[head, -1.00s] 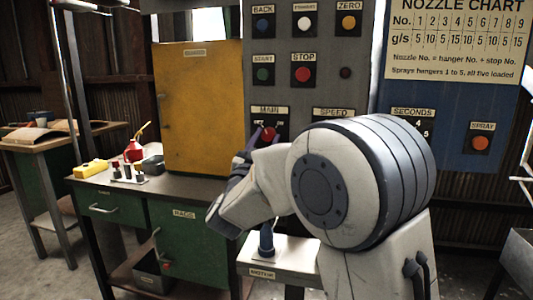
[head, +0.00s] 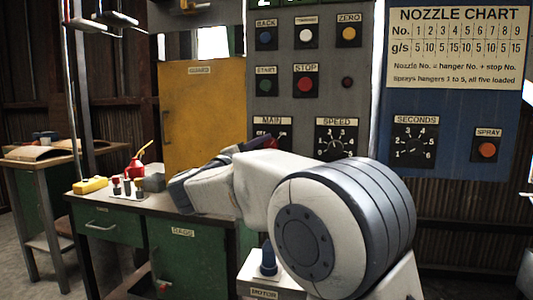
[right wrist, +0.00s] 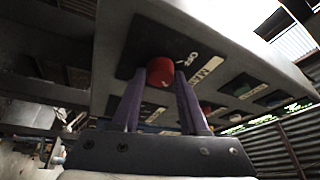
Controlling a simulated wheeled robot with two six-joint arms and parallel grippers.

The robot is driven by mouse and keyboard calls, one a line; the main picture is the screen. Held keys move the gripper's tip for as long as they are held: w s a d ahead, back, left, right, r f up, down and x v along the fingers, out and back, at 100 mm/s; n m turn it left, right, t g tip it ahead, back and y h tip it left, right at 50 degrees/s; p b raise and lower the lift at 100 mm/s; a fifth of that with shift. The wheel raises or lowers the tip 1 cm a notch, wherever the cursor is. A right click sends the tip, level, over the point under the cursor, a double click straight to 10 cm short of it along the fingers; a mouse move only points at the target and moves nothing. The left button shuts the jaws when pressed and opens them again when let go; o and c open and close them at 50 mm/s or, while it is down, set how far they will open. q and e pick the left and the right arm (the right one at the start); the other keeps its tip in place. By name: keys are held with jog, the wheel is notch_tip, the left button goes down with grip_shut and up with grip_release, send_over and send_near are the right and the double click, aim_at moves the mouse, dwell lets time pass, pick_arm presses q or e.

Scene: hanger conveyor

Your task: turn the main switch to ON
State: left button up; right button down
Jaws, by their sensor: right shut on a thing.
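The main switch (head: 270,131) is on the grey control panel under a MAIN label. In the head view my arm and gripper hide most of it. The right wrist view shows its red knob (right wrist: 160,72) on a black plate (right wrist: 143,45), with OFF lettering beside the knob. My right gripper (right wrist: 160,88) is shut on the red knob, with one purple finger on each side. In the head view my right gripper (head: 258,144) is at the switch, its fingertips partly hidden. Which way the knob points is unclear. My left gripper is not in view.
A SPEED dial (head: 337,137) is right of the switch, with START (head: 264,85) and STOP (head: 305,84) buttons above. A yellow cabinet (head: 203,115) stands left. A bench (head: 150,205) with small items is below it.

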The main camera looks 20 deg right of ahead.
jog(key=shift+m+g+y, duration=0.3)
jog(key=shift+m+g, duration=0.1)
jog(key=shift+m, duration=0.7)
jog(key=shift+c, duration=2.1)
grip_release()
jog(key=v, duration=1)
jog(key=shift+a+p, duration=0.2)
jog(key=shift+p, duration=0.25)
jog(key=shift+s, duration=0.1)
